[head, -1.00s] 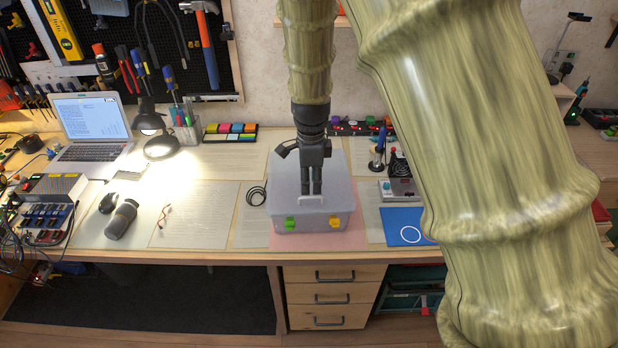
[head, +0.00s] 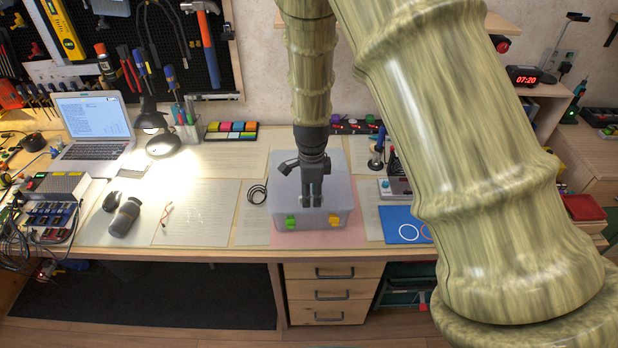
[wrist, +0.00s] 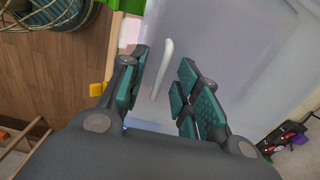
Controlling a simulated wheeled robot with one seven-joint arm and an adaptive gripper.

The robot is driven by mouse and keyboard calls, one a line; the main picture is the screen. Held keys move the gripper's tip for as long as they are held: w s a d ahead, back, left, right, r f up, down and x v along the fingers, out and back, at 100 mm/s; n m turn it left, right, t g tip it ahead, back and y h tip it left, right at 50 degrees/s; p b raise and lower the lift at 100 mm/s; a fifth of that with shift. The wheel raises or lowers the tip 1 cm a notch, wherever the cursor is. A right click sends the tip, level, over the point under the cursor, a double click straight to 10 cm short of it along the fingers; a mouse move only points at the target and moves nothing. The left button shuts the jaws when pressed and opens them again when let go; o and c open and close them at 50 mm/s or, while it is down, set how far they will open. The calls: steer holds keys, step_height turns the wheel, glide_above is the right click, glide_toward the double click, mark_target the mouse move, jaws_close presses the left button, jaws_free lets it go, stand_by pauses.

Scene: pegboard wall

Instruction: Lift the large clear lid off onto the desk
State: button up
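The large clear lid (head: 338,178) sits on a translucent grey box on the desk and fills much of the wrist view (wrist: 235,50). A green latch (head: 291,222) and a yellow latch (head: 334,220) are on the box's front side. My gripper (head: 312,203) points down over the front part of the lid. In the wrist view its fingers (wrist: 160,92) are apart, and the lid's pale bar handle (wrist: 162,68) lies between them with gaps on both sides. In the head view my fingers hide the handle.
The box stands on a pink mat (head: 348,237) near the desk's front edge. Papers cover the flat desk area further left.

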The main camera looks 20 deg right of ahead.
jaws_close()
steer(key=shift+r, duration=0.1)
